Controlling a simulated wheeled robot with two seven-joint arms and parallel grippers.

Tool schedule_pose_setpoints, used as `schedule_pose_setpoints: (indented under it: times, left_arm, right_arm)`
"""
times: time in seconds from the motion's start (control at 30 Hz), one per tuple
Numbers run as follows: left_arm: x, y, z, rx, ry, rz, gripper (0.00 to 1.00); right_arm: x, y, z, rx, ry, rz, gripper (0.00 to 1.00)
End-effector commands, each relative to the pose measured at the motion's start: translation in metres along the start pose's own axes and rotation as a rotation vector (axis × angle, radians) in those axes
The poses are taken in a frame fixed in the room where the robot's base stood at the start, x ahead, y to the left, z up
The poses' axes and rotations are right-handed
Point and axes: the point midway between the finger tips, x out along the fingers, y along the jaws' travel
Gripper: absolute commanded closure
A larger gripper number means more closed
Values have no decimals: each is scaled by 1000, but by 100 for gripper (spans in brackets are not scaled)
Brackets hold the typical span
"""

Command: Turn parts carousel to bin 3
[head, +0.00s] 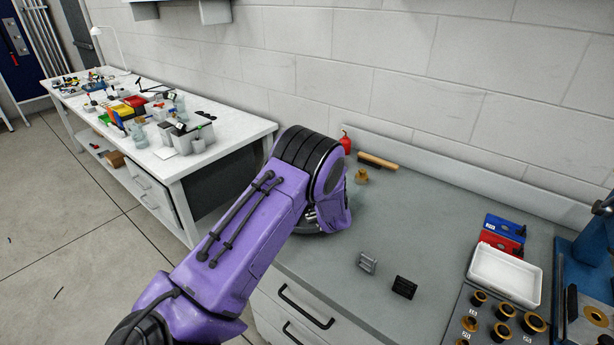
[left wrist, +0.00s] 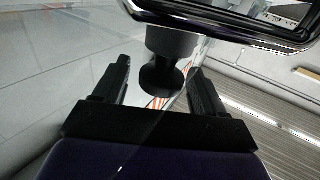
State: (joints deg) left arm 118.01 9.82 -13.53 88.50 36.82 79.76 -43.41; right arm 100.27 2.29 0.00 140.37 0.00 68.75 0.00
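My left arm reaches over the grey bench in the head view, and its wrist and forearm hide the gripper there. In the left wrist view my left gripper (left wrist: 160,88) is open, with one black finger on each side of a dark round knob (left wrist: 165,78). I cannot tell whether the fingers touch the knob. A dark, shiny-rimmed part (left wrist: 225,28) spans the top of that view. In the head view a grey rounded edge shows under my wrist; I cannot tell if it is the carousel. No bin numbers are readable. My right gripper is out of view.
The grey bench (head: 390,215) carries a grey bracket (head: 367,263), a black block (head: 404,287), a white tray (head: 505,275), red and blue boxes and a panel with brass rings. A wooden-handled tool (head: 378,161) lies by the wall. A cluttered white table (head: 235,132) stands at left.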

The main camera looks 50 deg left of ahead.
Motion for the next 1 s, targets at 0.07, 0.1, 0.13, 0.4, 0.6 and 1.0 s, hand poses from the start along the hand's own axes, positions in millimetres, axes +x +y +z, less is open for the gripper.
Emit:
schedule_pose_setpoints:
  times: [0.07,0.1,0.13,0.4,0.6,1.0]
  left_arm:
    - [0,0,0,-1,1,0,29]
    - [0,0,0,-1,1,0,29]
    - [-1,0,0,-1,1,0,29]
    - [-50,2,3,0,2,4,29]
    - [-92,1,2,-1,1,3,29]
    - [-106,0,0,0,1,0,32]
  right_arm:
    - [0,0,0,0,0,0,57]
    - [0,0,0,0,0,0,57]
    - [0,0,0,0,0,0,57]
    - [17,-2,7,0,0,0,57]
    - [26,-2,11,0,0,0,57]
    - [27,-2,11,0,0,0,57]
